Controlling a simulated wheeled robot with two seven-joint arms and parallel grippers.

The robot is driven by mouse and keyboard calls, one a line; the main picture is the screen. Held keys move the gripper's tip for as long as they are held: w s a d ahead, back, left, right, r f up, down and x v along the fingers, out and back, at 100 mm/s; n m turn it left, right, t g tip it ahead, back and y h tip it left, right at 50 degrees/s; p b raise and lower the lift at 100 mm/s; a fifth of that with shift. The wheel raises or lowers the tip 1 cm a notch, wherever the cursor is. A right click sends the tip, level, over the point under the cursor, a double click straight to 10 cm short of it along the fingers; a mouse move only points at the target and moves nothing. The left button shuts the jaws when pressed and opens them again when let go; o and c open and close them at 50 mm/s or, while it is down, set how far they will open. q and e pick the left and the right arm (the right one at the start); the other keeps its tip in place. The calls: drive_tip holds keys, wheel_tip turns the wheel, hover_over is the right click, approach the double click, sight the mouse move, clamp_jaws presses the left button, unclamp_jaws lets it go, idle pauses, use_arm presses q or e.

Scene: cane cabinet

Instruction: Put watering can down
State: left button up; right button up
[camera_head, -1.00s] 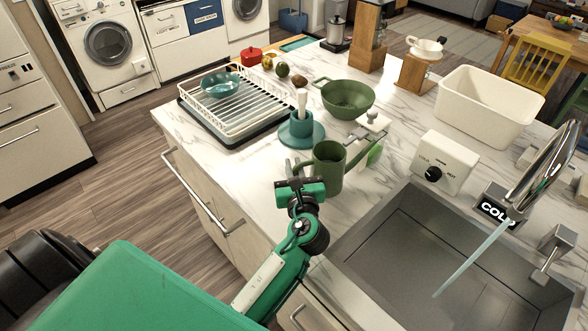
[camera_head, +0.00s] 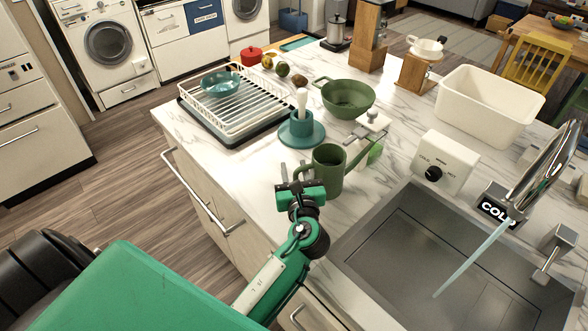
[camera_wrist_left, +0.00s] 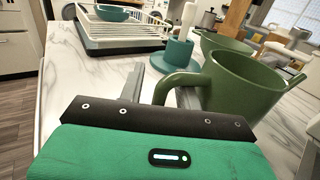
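The green watering can (camera_head: 329,172) stands upright on the marble counter (camera_head: 255,185), left of the sink. Its handle points toward my left gripper. In the wrist view the can (camera_wrist_left: 240,85) is at the right, with its handle close to the fingers. My left gripper (camera_head: 294,172) is low over the counter beside the can. Its two grey fingers are spread apart, one left of the handle and one showing through the handle loop. My right gripper is not in view.
A teal brush holder (camera_head: 301,133), a green colander (camera_head: 348,98) and a white dish rack (camera_head: 235,115) stand behind the can. The sink (camera_head: 450,270) with running water is at the right. Some bare counter lies left of the gripper.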

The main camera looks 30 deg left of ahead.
use_arm(q)
drive_tip(key=b+v, duration=0.2)
drive_tip(key=v, duration=0.8)
drive_tip(key=shift+s+d, duration=0.5)
drive_tip(key=shift+s, duration=0.1)
